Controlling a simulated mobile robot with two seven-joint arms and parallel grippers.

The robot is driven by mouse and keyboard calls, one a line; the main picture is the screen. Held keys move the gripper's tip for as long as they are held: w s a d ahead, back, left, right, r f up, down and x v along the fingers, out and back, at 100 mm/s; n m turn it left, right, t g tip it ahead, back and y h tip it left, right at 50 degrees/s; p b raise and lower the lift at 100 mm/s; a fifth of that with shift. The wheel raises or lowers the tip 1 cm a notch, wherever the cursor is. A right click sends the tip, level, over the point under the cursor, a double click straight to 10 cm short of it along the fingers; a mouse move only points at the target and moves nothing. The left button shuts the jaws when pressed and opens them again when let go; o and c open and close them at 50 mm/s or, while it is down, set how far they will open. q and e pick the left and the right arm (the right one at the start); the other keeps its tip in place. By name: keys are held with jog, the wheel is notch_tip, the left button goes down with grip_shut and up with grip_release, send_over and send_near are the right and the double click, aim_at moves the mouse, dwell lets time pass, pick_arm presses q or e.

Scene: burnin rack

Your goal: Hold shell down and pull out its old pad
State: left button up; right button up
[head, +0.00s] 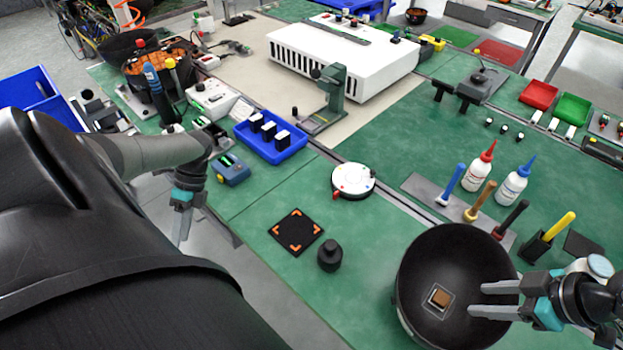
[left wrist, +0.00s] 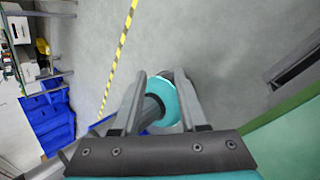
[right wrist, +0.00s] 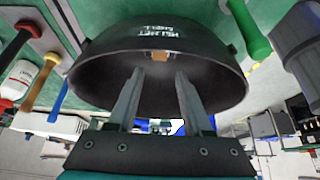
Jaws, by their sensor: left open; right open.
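The black, bowl-shaped shell (head: 418,265) lies open side up at the front right of the green bench. It also fills the top of the right wrist view (right wrist: 205,80), with white lettering on it. The old pad (head: 439,298), a small brown block in a pale square outline, sits inside the shell; it shows in the right wrist view (right wrist: 159,56). My right gripper (head: 473,299) is open and empty, its fingers reaching over the shell's right side towards the pad, apart from it. My left gripper (head: 183,235) is open, pointing down beside the bench's left edge, away from the shell.
Left of the shell are a black knob-like piece (head: 329,255) and a black mat with orange corners (head: 296,232). Behind it stand upright tools (head: 480,201) and glue bottles (head: 479,172). A blue tray (head: 292,150) lies further back.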

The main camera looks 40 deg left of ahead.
pick_arm(q)
jog(key=w+d+r+m+h, duration=0.1)
jog(key=w+d+r+m, duration=0.4)
jog(key=w+d, duration=0.1)
jog(key=m+t, duration=0.7)
jog(key=m, duration=1.2)
send_near(411, 247)
jog(key=shift+y, duration=0.4)
jog(key=d+f, duration=0.1)
jog(key=f, duration=0.7)
jog(key=d+f, duration=0.1)
jog(key=f, duration=0.3)
jog(key=shift+d, duration=0.35)
grip_shut()
